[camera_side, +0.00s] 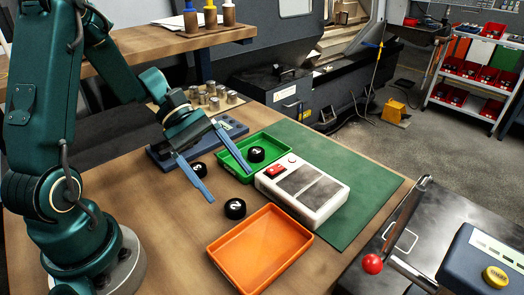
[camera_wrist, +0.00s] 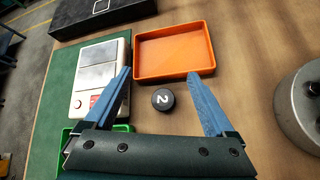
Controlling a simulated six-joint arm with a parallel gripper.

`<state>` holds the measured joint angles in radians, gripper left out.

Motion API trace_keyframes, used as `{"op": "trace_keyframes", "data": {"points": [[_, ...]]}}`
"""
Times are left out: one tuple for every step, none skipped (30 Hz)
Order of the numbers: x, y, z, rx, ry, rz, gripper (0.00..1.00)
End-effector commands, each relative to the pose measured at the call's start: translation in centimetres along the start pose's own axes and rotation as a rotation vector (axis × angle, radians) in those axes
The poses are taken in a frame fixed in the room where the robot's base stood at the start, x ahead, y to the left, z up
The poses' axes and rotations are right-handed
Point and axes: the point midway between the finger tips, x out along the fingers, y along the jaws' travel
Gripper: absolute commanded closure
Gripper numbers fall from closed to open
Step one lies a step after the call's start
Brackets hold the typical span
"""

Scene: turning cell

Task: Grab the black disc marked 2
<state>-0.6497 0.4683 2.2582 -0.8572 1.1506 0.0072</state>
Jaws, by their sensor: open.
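Another black disc, marked 1 (camera_side: 256,154), is in the green tray (camera_side: 225,163). A third black disc (camera_side: 199,170) sits near the left finger.
The empty orange tray (camera_side: 226,262) is close to the disc marked 2. A white device with a red button (camera_side: 330,190) stands on the green mat (camera_side: 372,190). A wooden block with metal cylinders (camera_side: 228,104) is behind.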

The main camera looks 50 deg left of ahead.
Motion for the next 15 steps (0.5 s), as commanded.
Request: {"op": "trace_keyframes", "data": {"points": [[0.0,-0.2,-1.4,-0.094,-0.039,0.044,0.11],[-0.1,-0.3,-2.2,-0.143,-0.059,0.069,0.11],[-0.1,-0.4,-3.1,-0.205,-0.085,0.103,0.11],[-0.1,-0.6,-3.8,-0.249,-0.104,0.126,0.11],[-0.1,-0.8,-4.5,-0.291,-0.122,0.148,0.11],[0.0,-1.1,-5.2,-0.34,-0.143,0.174,0.11],[0.0,-1.3,-5.7,-0.374,-0.157,0.191,0.11],[0.0,-1.6,-6.2,-0.404,-0.17,0.206,0.11],[0.1,-2.0,-6.7,-0.438,-0.185,0.22,0.11],[0.2,-2.3,-6.9,-0.459,-0.196,0.228,0.11],[0.2,-2.5,-7.2,-0.477,-0.205,0.235,0.11],[0.3,-2.8,-7.4,-0.496,-0.216,0.243,0.11],[0.3,-3.0,-7.5,-0.508,-0.221,0.249,0.11],[0.3,-3.1,-7.6,-0.518,-0.225,0.254,0.11],[0.3,-3.1,-7.7,-0.525,-0.229,0.259,0.11]]}}
